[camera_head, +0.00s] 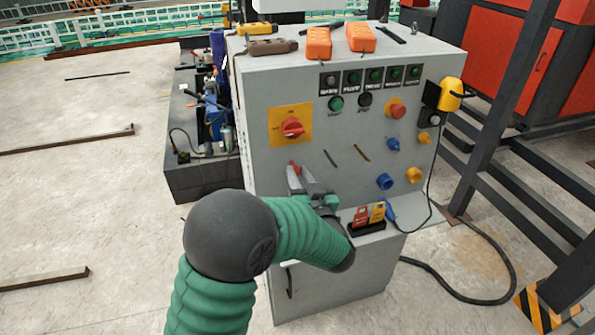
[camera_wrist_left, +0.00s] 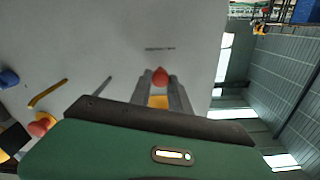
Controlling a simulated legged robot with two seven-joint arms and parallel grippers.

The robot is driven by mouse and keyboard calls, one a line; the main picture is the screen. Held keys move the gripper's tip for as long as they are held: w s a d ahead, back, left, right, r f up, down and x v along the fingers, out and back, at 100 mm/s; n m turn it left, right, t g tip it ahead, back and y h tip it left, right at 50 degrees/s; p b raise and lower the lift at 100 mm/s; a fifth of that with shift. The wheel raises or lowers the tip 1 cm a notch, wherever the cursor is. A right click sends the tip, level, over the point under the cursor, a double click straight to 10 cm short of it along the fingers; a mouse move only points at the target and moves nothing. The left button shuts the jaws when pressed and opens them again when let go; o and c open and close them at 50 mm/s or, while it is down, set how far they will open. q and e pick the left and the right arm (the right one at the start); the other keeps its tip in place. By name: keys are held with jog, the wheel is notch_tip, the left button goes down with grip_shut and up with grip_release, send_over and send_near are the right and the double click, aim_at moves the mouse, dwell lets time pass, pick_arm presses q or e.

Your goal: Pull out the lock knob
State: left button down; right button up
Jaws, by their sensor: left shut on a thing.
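A small red knob (camera_head: 295,167) shows at the tips of my left gripper (camera_head: 305,177), on or just in front of the grey panel of the control cabinet, below the red rotary switch. In the left wrist view the red knob (camera_wrist_left: 160,77) lies between the two grey fingertips of my left gripper (camera_wrist_left: 161,82), which are shut on it. The fingers hide part of it, and I cannot tell whether it touches the panel. My right gripper is in neither view.
The grey cabinet (camera_head: 268,190) carries a red rotary switch (camera_head: 292,127) on a yellow plate, a red button (camera_head: 397,109), and blue and yellow sockets. Orange boxes (camera_head: 319,43) lie on top. A black cable (camera_head: 470,297) runs along the floor at right, beside dark steel beams.

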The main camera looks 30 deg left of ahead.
pick_arm(q)
jog(key=c, duration=1.2)
grip_release()
jog(key=shift+f, duration=0.35)
jog(key=shift+r, duration=0.1)
jog(key=p+v, duration=0.1)
jog(key=v, duration=1.6)
